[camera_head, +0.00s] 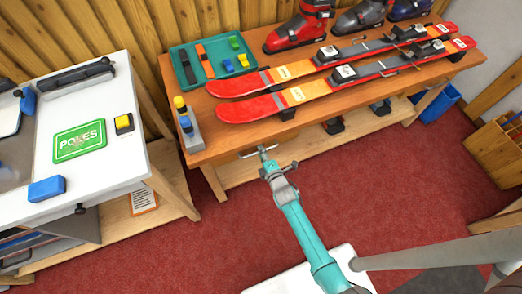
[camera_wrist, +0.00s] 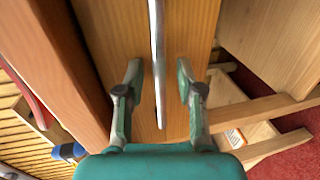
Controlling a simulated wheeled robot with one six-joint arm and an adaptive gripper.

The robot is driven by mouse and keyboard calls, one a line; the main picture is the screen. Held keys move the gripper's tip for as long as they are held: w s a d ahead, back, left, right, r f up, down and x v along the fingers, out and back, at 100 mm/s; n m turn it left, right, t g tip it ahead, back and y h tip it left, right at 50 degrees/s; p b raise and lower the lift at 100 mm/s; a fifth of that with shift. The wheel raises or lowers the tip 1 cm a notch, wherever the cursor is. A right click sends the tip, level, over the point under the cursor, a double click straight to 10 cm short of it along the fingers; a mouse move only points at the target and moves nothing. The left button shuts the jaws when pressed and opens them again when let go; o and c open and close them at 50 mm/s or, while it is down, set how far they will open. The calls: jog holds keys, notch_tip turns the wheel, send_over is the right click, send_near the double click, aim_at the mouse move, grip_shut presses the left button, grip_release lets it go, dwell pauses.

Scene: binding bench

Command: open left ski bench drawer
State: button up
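The ski bench (camera_head: 243,136) is a wooden table with two red skis on top. The left drawer's plain wooden front (camera_wrist: 180,30) fills the middle of the wrist view, under the bench top's edge. A thin metal bar handle (camera_wrist: 157,45) runs along it. My gripper (camera_wrist: 158,72) is open, with one finger on each side of the handle and a visible gap to both. In the head view my gripper (camera_head: 266,157) is at the bench's front, below the top's left part, and hides much of the drawer there. The drawer looks shut.
A white-topped table (camera_head: 110,165) with a green POLES sign stands to the left. The bench's lower shelf (camera_head: 290,155) lies below the drawer. A teal tray (camera_head: 187,86), boots and small blocks are on the bench. Red carpet in front is clear.

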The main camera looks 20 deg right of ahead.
jog(key=shift+w, duration=0.35)
jog(key=shift+c, duration=0.3)
grip_shut()
jog(key=shift+s+f, duration=0.1)
jog(key=shift+s, duration=0.05)
jog(key=f+v, duration=0.2)
jog(key=v, duration=1)
jog(key=s+f+v, duration=0.1)
jog(key=f+v, duration=0.2)
jog(key=v, duration=1)
jog(key=shift+s, duration=0.25)
jog(key=shift+f, duration=0.1)
jog(key=shift+o, duration=0.3)
grip_release()
